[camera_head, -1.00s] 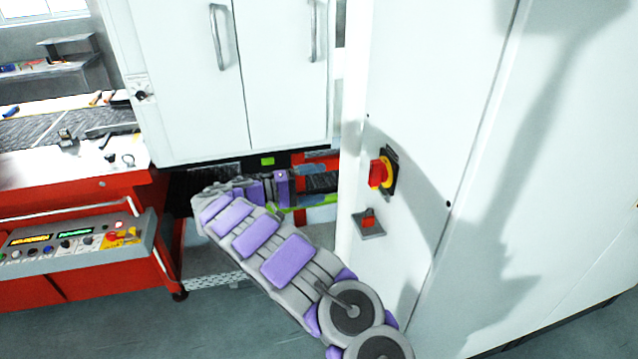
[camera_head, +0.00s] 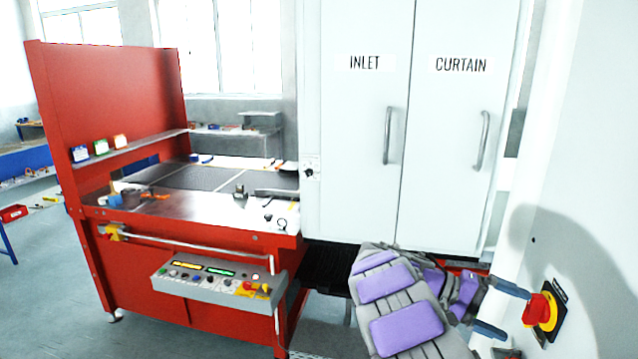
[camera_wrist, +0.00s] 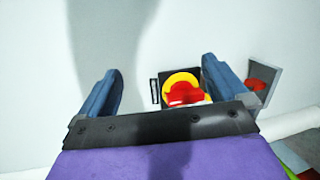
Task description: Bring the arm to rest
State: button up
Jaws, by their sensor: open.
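My arm (camera_head: 405,325), grey with purple pads, reaches up from the lower part of the head view and bends right toward the white panel. My gripper (camera_head: 507,309) is open, with two blue fingers pointing at a red rotary switch on a yellow ring (camera_head: 541,311). In the wrist view my gripper (camera_wrist: 162,88) has its fingers wide apart and nothing held. The red switch (camera_wrist: 184,93) shows between them, closer to the right finger. I cannot tell the exact gap between fingertips and switch. The elbow and lower arm are mostly out of view.
A white cabinet (camera_head: 345,150) marked INLET and CURTAIN stands behind the arm. A red bench (camera_head: 190,235) with a control box (camera_head: 215,288) is at left. The white panel (camera_head: 590,190) is close on the right. A second red button (camera_wrist: 257,85) sits beside the switch. Floor at left is open.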

jog(key=s+a+y, duration=0.3)
jog(key=s, duration=0.6)
jog(key=s+a+y, duration=0.2)
jog(key=s+y, duration=0.1)
jog(key=s, duration=0.6)
jog(key=s+a+f+n+t+y, duration=0.1)
jog(key=s+a+f+t+y, duration=0.1)
jog(key=s+a, duration=0.6)
jog(key=s+a+f+n+t+y, duration=0.2)
jog(key=s+a+f+y, duration=0.3)
jog(key=s+a, duration=0.3)
jog(key=a+y, duration=0.1)
jog(key=a, duration=0.2)
jog(key=shift+s, duration=0.3)
jog(key=shift+c, duration=0.5)
